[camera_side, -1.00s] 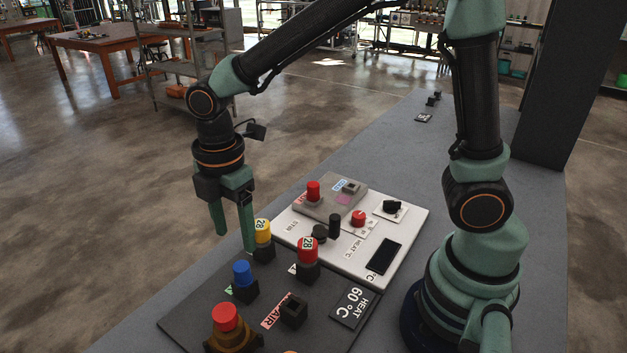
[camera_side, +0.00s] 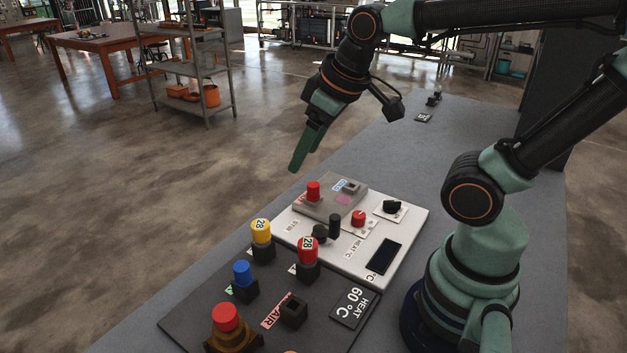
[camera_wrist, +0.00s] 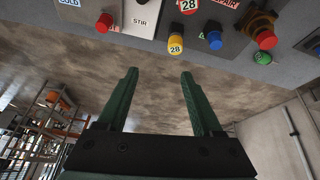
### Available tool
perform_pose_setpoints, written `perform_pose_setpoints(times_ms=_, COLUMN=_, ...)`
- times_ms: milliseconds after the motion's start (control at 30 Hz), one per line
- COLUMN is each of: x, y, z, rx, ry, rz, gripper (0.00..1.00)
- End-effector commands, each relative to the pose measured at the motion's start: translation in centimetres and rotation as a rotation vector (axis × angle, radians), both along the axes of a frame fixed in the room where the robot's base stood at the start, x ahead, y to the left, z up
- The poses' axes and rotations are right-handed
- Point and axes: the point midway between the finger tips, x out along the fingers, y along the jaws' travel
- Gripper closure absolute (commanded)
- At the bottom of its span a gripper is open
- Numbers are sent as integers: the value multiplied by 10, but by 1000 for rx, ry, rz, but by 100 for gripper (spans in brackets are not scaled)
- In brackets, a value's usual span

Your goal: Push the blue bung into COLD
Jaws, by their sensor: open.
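The blue bung (camera_side: 242,268) stands upright in a small black socket on the dark board, between the yellow bung and a larger red-topped part. It also shows in the wrist view (camera_wrist: 214,41). The blue-and-white COLD label (camera_side: 338,184) is on the grey block of the white panel; part of it shows in the wrist view (camera_wrist: 68,3). A small square socket (camera_side: 351,187) beside that label looks empty. My gripper (camera_side: 300,160) is open and empty, raised beyond the grey block, away from the blue bung. In the wrist view its fingers (camera_wrist: 158,77) have only floor between them.
A red bung (camera_side: 313,188) stands on the grey block near COLD. Yellow (camera_side: 261,230) and red (camera_side: 307,249) bungs marked 28 stand near the blue one. An empty-looking black socket (camera_side: 293,312) is beside the AIR label. The bench (camera_side: 430,140) is mostly clear toward the back.

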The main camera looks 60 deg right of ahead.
Motion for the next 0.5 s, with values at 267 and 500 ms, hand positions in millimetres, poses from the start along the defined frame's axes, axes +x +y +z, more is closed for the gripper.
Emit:
perform_pose_setpoints(times_ms=267, x=-5, y=-7, z=-2, rx=58, ry=-37, rz=-136, gripper=32)
perform_pose_setpoints(times_ms=500, x=16, y=44, z=-36, rx=44, ry=59, rz=22, gripper=32)
